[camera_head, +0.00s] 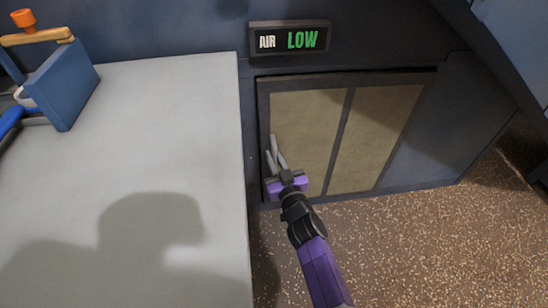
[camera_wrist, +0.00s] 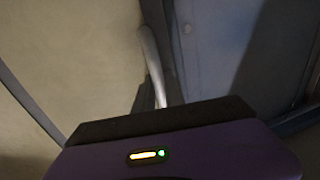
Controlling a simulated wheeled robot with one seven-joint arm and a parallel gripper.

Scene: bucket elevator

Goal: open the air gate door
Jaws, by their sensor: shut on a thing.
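The air gate door (camera_head: 306,125) has tan panels in a dark frame and sits low in the dark blue wall, under the sign. It looks closed or nearly so in the head view. A thin pale handle (camera_head: 274,148) stands at its left edge. My gripper (camera_head: 276,162), with its purple body, is at this handle and shut on it. In the wrist view, the pale curved handle (camera_wrist: 151,60) runs up from behind my gripper's dark front edge, beside a tan panel (camera_wrist: 75,50). The fingertips are hard to make out there.
A sign (camera_head: 290,39) above the door reads "AIR LOW" in white and green. A pale grey surface (camera_head: 175,130) fills the left, with a blue box (camera_head: 62,85) at its back left. Speckled brown floor (camera_head: 420,245) lies open at the lower right.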

